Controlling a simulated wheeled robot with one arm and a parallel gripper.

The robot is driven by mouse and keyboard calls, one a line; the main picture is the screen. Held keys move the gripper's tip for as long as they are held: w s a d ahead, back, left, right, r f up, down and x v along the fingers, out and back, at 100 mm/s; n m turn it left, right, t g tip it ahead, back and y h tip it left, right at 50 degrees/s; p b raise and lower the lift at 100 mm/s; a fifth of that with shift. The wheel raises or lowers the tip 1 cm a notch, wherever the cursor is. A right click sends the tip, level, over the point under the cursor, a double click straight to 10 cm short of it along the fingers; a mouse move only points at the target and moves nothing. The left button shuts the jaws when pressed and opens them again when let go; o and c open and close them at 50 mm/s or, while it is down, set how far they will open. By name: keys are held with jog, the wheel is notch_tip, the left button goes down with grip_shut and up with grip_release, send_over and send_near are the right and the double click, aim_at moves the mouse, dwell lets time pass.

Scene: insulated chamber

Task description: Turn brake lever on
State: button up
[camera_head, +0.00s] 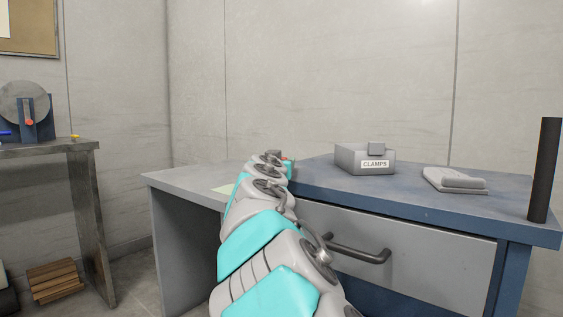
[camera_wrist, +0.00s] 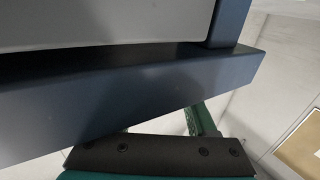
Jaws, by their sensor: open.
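A round grey disc in a blue bracket with a red knob (camera_head: 29,122) stands on the side table at the far left of the head view. It may be the brake lever unit, but I cannot tell its lever's position. My arm reaches forward over the desk, and my gripper (camera_head: 283,163) is at its far end near the back of the desk, well to the right of that unit. The gripper is open, with no object visible in it. The arm mostly hides it. In the wrist view, a dark plate with screws and green gripper parts show at the bottom.
A blue desk (camera_head: 420,205) with a grey drawer (camera_head: 420,260) carries a box labelled CLAMPS (camera_head: 363,159) and a grey stapler-like object (camera_head: 455,180). A black post (camera_head: 544,170) stands at right. Wooden slats (camera_head: 54,281) lie under the side table (camera_head: 85,185). Floor shows between the tables.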

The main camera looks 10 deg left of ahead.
jog(key=shift+s, duration=2.85)
